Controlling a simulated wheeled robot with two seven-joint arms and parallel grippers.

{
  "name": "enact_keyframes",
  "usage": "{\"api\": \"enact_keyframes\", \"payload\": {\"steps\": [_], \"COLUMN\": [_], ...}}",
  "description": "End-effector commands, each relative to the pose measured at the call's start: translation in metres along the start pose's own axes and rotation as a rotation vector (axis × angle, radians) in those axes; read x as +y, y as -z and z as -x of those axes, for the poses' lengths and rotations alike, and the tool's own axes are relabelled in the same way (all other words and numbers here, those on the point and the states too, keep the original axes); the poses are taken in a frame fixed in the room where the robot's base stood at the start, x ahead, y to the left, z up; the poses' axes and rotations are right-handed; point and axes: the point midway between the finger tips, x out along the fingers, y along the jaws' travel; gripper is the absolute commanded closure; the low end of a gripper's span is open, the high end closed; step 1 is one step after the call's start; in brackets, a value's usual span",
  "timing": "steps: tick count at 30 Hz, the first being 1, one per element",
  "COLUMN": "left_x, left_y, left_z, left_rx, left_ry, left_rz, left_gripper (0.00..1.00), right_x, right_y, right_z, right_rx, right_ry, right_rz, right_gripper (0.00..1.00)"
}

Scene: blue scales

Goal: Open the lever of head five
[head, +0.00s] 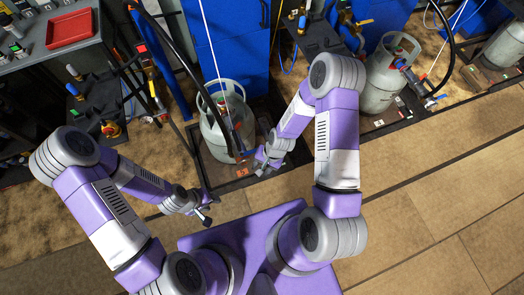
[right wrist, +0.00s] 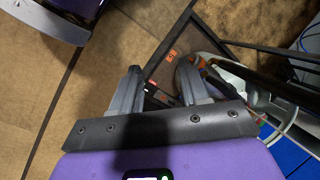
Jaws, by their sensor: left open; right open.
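My right gripper (head: 259,163) is open and empty, just right of and below that head. In the right wrist view its two fingers (right wrist: 160,88) are apart, with the platform behind them and the cylinder (right wrist: 238,82) to their right. My left gripper (head: 207,207) is open and empty over the floor, in front of the platform. The lever is too small to make out.
Another cylinder (head: 385,85) stands on a platform to the right, and a third (head: 506,45) at the far right. A blue cabinet (head: 238,45) rises behind. A grey bench with a red tray (head: 70,30) is at the left. Brown floor (head: 430,210) at the right is clear.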

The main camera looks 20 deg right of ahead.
Motion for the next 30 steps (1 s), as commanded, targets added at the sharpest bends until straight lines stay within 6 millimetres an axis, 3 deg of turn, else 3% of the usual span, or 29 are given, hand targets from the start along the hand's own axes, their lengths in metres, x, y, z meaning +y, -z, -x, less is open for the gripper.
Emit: {"api": "enact_keyframes", "payload": {"steps": [1, 3, 6, 10, 17, 30], "left_x": [-0.011, -0.017, -0.025, -0.032, -0.036, -0.043], "left_y": [0.001, 0.002, 0.003, 0.004, 0.004, 0.005], "left_z": [-0.027, -0.045, -0.067, -0.085, -0.096, -0.114], "left_rx": [0.000, 0.000, 0.000, 0.000, 0.001, 0.000], "left_ry": [0.001, 0.001, 0.001, 0.000, 0.000, 0.000], "left_rz": [0.001, 0.001, 0.001, 0.001, 0.000, 0.000], "left_gripper": [0.57, 0.57, 0.57, 0.57, 0.57, 0.57], "right_x": [-0.002, -0.008, -0.018, -0.029, -0.038, -0.041], "right_y": [0.030, 0.061, 0.097, 0.129, 0.145, 0.141], "right_z": [-0.023, -0.033, -0.040, -0.039, -0.039, -0.100], "right_rx": [0.006, -0.002, -0.019, -0.044, -0.071, -0.071], "right_ry": [0.000, -0.001, 0.003, 0.011, 0.011, 0.012], "right_rz": [-0.119, -0.291, -0.510, -0.719, -0.860, -0.861], "right_gripper": [0.55, 0.55, 0.55, 0.55, 0.55, 0.55]}}
